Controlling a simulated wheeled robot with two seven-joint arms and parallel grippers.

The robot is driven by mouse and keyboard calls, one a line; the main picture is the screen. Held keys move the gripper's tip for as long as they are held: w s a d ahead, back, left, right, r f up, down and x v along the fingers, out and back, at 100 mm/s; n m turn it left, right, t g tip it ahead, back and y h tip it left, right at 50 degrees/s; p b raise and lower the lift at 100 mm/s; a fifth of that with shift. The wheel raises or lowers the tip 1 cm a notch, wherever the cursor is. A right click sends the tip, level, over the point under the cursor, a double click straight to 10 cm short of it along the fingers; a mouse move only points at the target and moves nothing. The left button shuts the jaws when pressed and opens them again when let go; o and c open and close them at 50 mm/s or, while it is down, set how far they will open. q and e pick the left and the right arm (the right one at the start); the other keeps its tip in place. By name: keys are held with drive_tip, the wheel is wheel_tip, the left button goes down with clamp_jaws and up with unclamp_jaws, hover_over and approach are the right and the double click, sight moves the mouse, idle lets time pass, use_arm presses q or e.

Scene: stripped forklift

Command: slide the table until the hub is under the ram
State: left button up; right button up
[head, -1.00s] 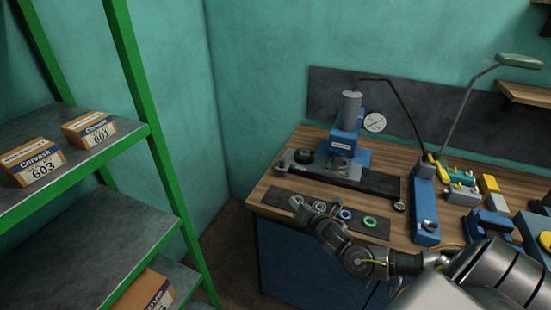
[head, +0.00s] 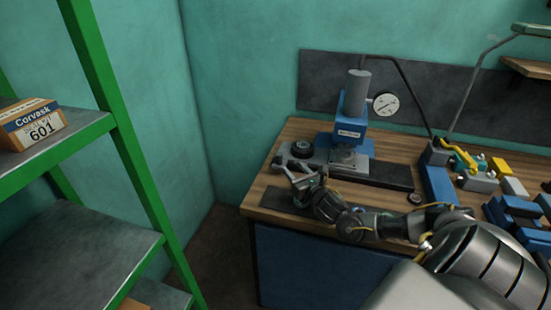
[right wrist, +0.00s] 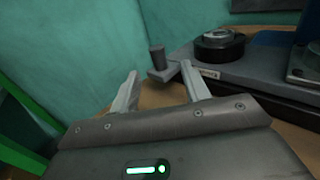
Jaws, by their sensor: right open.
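The blue arbor press (head: 350,128) stands on the bench with its grey ram pointing down over a plate (head: 348,160). The dark round hub (head: 303,149) sits on the grey sliding table (head: 320,158), left of the ram and not under it. The hub also shows in the right wrist view (right wrist: 219,45), on the table's end (right wrist: 235,75). A short dark upright post (right wrist: 157,57) on a small bracket sticks out from that end. My right gripper (head: 285,168) is open; its fingers (right wrist: 159,68) are spread, with the post seen between and beyond them. My left gripper is not in view.
A dark mat (head: 285,198) lies at the bench's front edge, partly behind my right arm. Blue fixtures (head: 515,212) crowd the bench at right. A green-framed shelf (head: 110,140) stands at far left.

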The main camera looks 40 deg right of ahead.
sight(281, 156)
drive_tip(key=shift+w+r, duration=0.2)
drive_tip(key=shift+r, duration=0.05)
drive_tip(key=w, duration=0.3)
drive_tip(key=w+d+p, duration=0.1)
drive_tip(key=w, duration=0.2)
drive_tip(key=w+p, duration=0.1)
drive_tip(key=w, duration=0.2)
drive_tip(key=shift+w+d, duration=0.15)
drive_tip(key=shift+w+d+f, duration=0.1)
drive_tip(key=shift+w, duration=0.4)
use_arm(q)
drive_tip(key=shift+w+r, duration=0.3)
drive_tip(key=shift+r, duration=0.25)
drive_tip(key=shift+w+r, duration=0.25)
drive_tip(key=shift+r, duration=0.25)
use_arm(e)
clamp_jaws()
